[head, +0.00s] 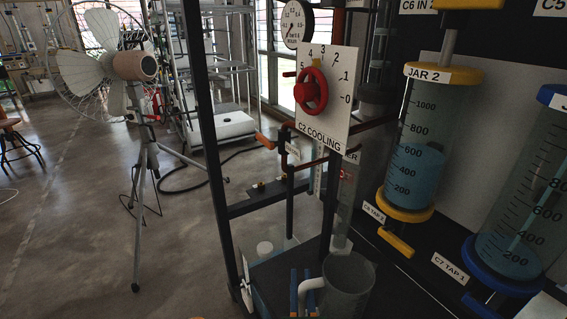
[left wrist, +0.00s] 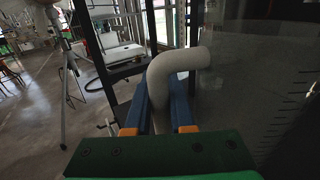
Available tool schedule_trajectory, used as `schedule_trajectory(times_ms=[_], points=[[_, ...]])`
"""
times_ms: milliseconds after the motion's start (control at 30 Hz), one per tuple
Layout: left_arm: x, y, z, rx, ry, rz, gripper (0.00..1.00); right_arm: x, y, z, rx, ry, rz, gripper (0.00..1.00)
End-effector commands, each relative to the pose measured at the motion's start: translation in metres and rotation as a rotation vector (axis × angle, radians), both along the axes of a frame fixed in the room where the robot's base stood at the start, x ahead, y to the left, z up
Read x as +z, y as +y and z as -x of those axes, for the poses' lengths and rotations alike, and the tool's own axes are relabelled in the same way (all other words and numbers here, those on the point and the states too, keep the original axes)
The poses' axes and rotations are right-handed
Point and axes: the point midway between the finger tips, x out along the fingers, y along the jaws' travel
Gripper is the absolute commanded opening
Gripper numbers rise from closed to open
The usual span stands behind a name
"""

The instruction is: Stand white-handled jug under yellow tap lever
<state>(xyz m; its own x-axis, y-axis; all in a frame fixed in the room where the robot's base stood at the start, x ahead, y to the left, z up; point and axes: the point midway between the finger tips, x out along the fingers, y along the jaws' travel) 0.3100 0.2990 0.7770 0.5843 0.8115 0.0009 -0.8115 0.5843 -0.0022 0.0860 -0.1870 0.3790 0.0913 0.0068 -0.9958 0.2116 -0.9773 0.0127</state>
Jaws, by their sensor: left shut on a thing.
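The jug (head: 350,285) is a grey see-through vessel with a white handle (head: 311,284). It is low in the head view, with its bottom cut off by the frame. My left gripper (head: 301,290) has blue fingers closed around the handle. In the left wrist view the white handle (left wrist: 172,72) stands between the fingers, with the jug's marked wall (left wrist: 255,95) to the right. The yellow tap lever (head: 396,242) is on the dark panel under jar 2 (head: 418,140), above and right of the jug. My right gripper is not in view.
A blue-rimmed jar (head: 520,225) with a C7 TAP 1 label (head: 449,268) stands right of the yellow tap. The C2 COOLING plate with a red wheel (head: 312,91) and a dark frame post (head: 208,150) are nearby. A fan on a tripod (head: 136,70) stands on open floor at left.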

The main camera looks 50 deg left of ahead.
Motion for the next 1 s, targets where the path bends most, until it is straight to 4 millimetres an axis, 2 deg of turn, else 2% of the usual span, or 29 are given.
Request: schedule_trajectory(times_ms=[33, 267, 700, 767, 1000], points=[[-0.005, 0.0, -0.009, 0.001, -0.006, -0.001, 0.0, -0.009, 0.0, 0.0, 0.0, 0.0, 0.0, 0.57], [-0.007, -0.004, -0.047, 0.0, -0.004, 0.001, 0.0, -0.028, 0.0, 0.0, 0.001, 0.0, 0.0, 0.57], [-0.01, -0.009, -0.118, 0.001, -0.002, 0.0, 0.0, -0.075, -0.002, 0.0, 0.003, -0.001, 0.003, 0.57], [-0.01, -0.01, -0.124, 0.0, -0.001, -0.001, 0.0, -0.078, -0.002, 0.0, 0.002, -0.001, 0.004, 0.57], [-0.021, -0.01, -0.122, 0.0, 0.001, -0.001, 0.0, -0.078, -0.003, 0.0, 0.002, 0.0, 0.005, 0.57]])
